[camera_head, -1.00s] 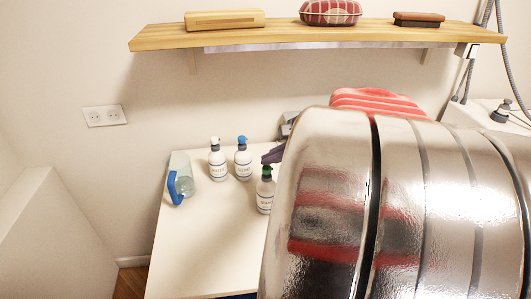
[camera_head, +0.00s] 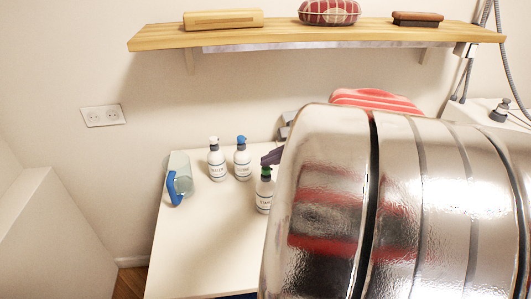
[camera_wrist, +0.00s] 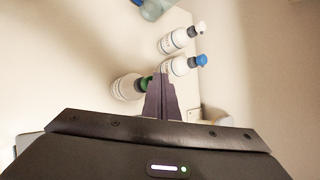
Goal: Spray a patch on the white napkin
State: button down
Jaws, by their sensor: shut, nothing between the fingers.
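Three white spray bottles stand upright on the white table (camera_head: 190,245). The white-topped bottle (camera_head: 216,160) and the blue-topped bottle (camera_head: 242,160) stand side by side at the back. The green-topped bottle (camera_head: 264,192) stands nearer, to the right. In the wrist view, my gripper (camera_wrist: 163,80) is shut and empty, its fingertips beside the green-topped bottle (camera_wrist: 126,88). I cannot tell whether they touch it. In the head view, the dark fingertips (camera_head: 270,157) show just behind the green top, and my arm hides most of the gripper. I see no white napkin.
A clear container with a blue handle (camera_head: 180,180) stands at the table's left edge. A wooden shelf (camera_head: 230,36) above holds a box, a red plaid cushion and a brush. A red striped thing (camera_head: 375,98) shows behind my arm. The table's front left is clear.

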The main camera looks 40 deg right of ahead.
aim_at(269, 170)
jog(key=shift+f, duration=0.15)
dwell(0.4)
jog(key=shift+r, duration=0.5)
notch_tip(269, 170, up, 6)
dwell(1.1)
jog(key=shift+a, duration=0.1)
dwell(0.6)
